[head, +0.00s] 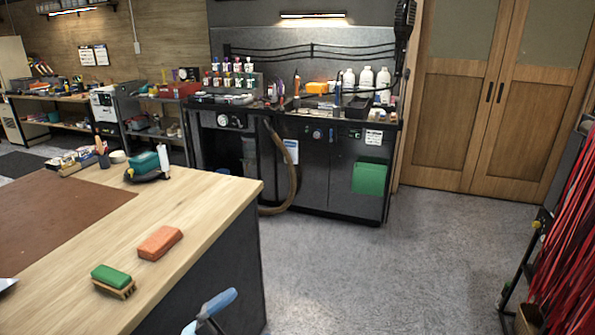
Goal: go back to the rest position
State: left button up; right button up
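Neither of my grippers can be clearly made out in the head view. A small pale grey tip (7,285) shows at the left edge, on or over the workbench, too cut off to identify. A blue rounded piece with grey parts (216,304) shows at the bottom edge beside the bench; I cannot tell what it belongs to. On the wooden workbench (205,205) lie a green-topped brush (112,279) with its bristles down and an orange block (160,243), apart from each other.
A brown mat (55,225) covers the bench's left part. A teal-and-dark tool (145,166) stands at its far edge. A dark cleaning station (330,175) with bottles stands behind. Red straps (570,240) hang at right. The grey floor (400,270) between is clear.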

pick_arm(q)
jog(key=a+f+n+t+y+b, duration=0.1)
jog(key=a+f+n+t+y, duration=0.45)
jog(key=f+n+y, duration=0.65)
jog(key=s+a+f+n+g+y+b, duration=0.1)
jog(key=s+a+f+n+g+y, duration=0.15)
jog(key=s+f+n, duration=0.55)
jog(key=s+a+f+n+g+y+b, duration=0.15)
jog(key=s+f+g, duration=0.3)
jog(key=f, duration=0.65)
notch_tip(320, 180, up, 14)
jog(key=s+a+p, duration=0.1)
jog(key=p, duration=1.6)
jog(key=shift+s+a+m+t+y+p, duration=0.15)
jog(key=shift+s+m+t+y+p, duration=0.15)
jog(key=shift+s+m+t+y, duration=0.15)
